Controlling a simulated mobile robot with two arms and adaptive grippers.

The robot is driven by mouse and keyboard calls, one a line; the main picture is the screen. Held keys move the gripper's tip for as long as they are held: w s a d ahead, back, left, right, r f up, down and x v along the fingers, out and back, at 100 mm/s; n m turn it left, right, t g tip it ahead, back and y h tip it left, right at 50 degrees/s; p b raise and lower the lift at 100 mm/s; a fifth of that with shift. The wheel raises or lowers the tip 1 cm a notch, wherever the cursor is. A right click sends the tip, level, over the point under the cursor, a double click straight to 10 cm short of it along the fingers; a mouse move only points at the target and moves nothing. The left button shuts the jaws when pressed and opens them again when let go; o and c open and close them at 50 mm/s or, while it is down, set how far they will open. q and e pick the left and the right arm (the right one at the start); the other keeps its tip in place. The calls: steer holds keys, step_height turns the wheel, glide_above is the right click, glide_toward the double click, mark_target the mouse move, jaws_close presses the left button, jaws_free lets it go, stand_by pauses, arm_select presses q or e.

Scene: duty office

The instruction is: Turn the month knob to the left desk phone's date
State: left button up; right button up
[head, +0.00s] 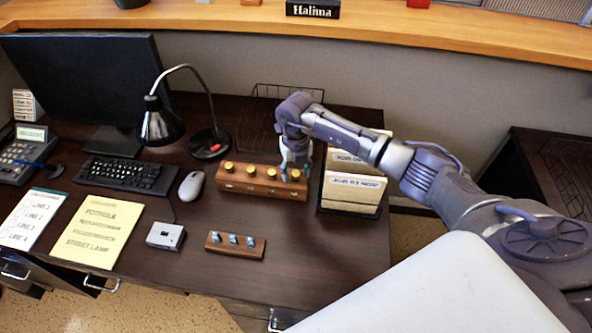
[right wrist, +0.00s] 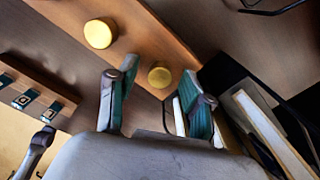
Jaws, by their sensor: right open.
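A wooden block (head: 240,184) carries a row of several yellow knobs; I cannot read which is the month knob. My right gripper (head: 294,168) is over the block's right end, pointing down and open. In the right wrist view the gripper (right wrist: 158,88) has one finger on each side of the end knob (right wrist: 159,77), with gaps visible; I cannot tell whether it touches. The neighbouring knob (right wrist: 99,33) is outside the fingers. The left desk phone (head: 28,150) has a small display, too small to read, at the left edge. My left gripper is not in view.
A file holder (head: 352,190) stands close to the right of the block. A black lamp (head: 160,126), a wire tray (head: 262,112) and a mouse (head: 191,186) are nearby. A smaller wooden switch block (head: 235,245) lies in front. The front right desk top is clear.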

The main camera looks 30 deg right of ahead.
jaws_close()
stand_by(0.3)
steer(key=n+b, duration=0.4)
steer(key=n, duration=0.1)
steer(key=shift+f, duration=0.15)
steer(key=n+b, duration=0.2)
steer(key=n, duration=0.1)
steer(key=shift+w+n, duration=0.1)
steer(key=shift+n, duration=0.3)
steer(key=shift+r+n+b, duration=0.2)
steer(key=shift+n+b, duration=0.9)
steer(key=shift+n, duration=0.4)
